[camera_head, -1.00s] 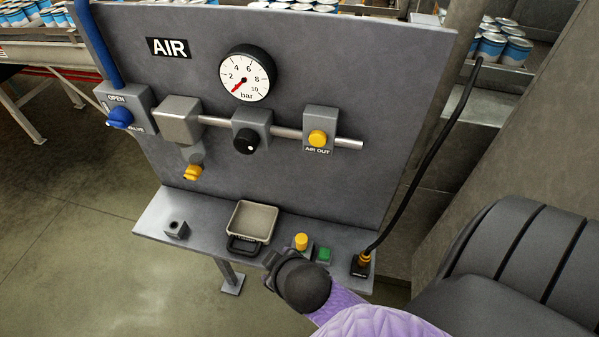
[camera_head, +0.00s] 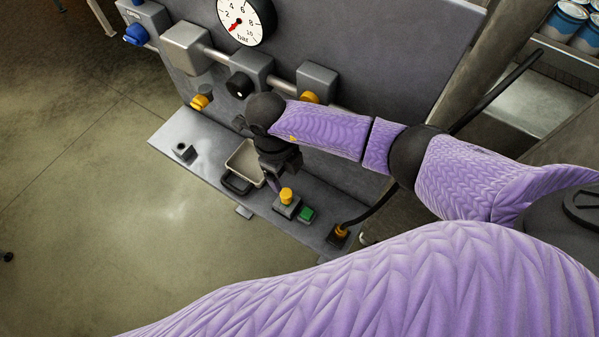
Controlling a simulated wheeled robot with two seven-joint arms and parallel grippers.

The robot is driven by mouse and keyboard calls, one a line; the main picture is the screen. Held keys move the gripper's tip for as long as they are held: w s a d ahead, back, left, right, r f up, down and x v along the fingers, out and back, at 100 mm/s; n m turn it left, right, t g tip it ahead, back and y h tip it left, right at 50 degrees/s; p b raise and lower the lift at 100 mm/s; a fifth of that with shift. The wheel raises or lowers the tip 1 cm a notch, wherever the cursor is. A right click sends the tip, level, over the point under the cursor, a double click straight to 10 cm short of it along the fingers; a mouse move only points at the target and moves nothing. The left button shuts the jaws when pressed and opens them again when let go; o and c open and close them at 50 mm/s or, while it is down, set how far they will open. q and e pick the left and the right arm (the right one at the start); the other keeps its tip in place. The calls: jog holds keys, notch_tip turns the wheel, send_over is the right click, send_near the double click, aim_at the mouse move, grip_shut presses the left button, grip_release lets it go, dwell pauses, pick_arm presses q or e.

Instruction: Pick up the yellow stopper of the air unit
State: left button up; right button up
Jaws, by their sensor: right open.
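A yellow cylindrical stopper (camera_head: 286,194) stands upright in a small grey block on the shelf of the air unit (camera_head: 215,200), beside a green block (camera_head: 306,214). My right gripper (camera_head: 273,182) points down over the shelf, just left of the stopper and apart from it. It is open, and I see nothing between its fingers, which are small and partly dark in this view. Another yellow part sits on the AIR OUT fitting (camera_head: 309,97), partly hidden by my right arm. A yellow knob (camera_head: 199,102) hangs under the grey filter housing. My left gripper is out of view.
A small block with a hole (camera_head: 184,152) is at the shelf's left end. A black cable (camera_head: 385,199) rises from the right end. Floor left of the shelf is clear.

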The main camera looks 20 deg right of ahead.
aim_at(285, 192)
jog(key=f+b, duration=0.1)
jog(key=f, duration=0.1)
jog(key=a+f+b, duration=0.1)
jog(key=f, duration=0.1)
jog(key=shift+s+a+f, duration=0.1)
jog(key=shift+s+a, duration=0.1)
jog(key=f+b, duration=0.2)
jog(key=f, duration=0.1)
jog(key=d+f+b, duration=0.1)
jog(key=b, duration=0.1)
jog(key=shift+s+f, duration=0.3)
jog(key=shift+s, duration=0.05)
jog(key=shift+a, duration=0.15)
jog(key=shift+r, duration=0.1)
jog(key=shift+c, duration=0.4)
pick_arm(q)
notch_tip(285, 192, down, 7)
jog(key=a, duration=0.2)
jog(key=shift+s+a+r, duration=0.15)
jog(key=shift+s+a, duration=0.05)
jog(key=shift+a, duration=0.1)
pick_arm(e)
grip_shut()
